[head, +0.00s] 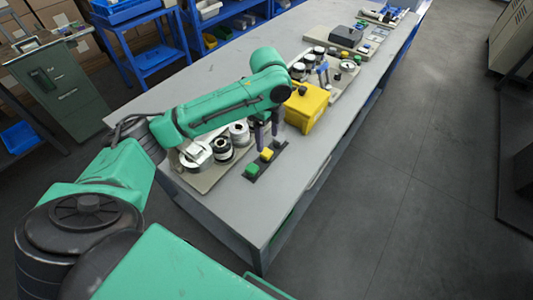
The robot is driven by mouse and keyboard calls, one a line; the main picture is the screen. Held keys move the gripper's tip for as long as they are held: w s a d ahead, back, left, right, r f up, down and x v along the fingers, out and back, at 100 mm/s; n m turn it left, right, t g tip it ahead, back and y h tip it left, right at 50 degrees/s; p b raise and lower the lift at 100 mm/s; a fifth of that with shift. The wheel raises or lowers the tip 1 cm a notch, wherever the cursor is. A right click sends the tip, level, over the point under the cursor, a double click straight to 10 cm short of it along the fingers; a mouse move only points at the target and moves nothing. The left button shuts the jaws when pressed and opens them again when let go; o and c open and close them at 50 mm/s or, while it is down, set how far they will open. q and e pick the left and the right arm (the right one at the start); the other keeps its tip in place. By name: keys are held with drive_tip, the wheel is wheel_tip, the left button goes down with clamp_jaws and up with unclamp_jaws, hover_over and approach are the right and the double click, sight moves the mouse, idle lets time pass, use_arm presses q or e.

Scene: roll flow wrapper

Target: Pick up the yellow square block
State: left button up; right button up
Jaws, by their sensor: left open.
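The yellow square block (267,154) sits on a narrow dark strip (260,163) on the grey table. A green block (252,170) sits at the near end of the same strip. My left gripper (267,138) points down just above and behind the yellow block, its two dark fingers apart with nothing seen between them. I cannot tell whether a fingertip touches the block. The far end of the strip is partly hidden by the fingers. My right gripper is not in view.
A yellow box (308,108) stands close behind and right of the gripper. White and black rolls (222,149) stand on a board to its left. Gauges and other parts lie farther back. The table's right edge is near the strip; the near table top (262,205) is clear.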

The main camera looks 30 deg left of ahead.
sight(266, 151)
use_arm(q)
drive_tip(key=f, duration=0.6)
drive_tip(key=shift+s+a+p, duration=0.15)
drive_tip(key=shift+a+p, duration=0.05)
drive_tip(key=shift+p, duration=0.15)
drive_tip(key=shift+r, duration=0.1)
clamp_jaws()
drive_tip(key=shift+r, duration=0.1)
